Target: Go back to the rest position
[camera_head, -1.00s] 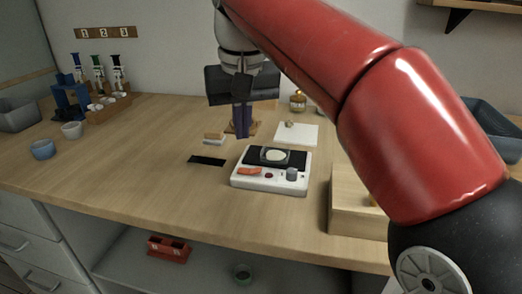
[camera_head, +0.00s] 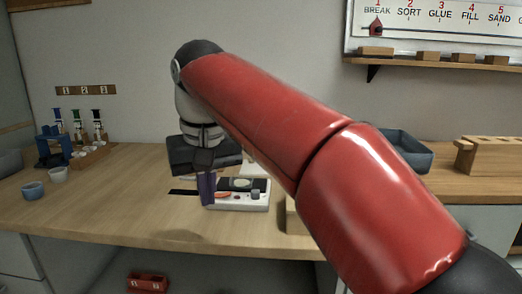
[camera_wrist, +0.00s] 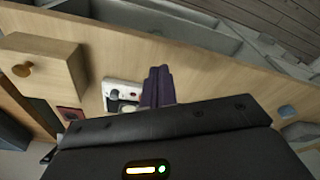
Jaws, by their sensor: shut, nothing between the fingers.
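My gripper (camera_head: 207,188) hangs below my red arm over the wooden bench, in front of the left edge of a white device with a black top (camera_head: 262,207) in the head view. Its purple fingers are together with nothing between them. In the wrist view the closed fingers (camera_wrist: 160,72) point out over the bench, and the white device (camera_wrist: 121,92) shows just left of them. The arm hides part of the bench behind it.
A wooden box (camera_wrist: 45,66) lies near the device in the wrist view. A blue-grey tray (camera_head: 408,153) is at right. The bench's left front is clear.

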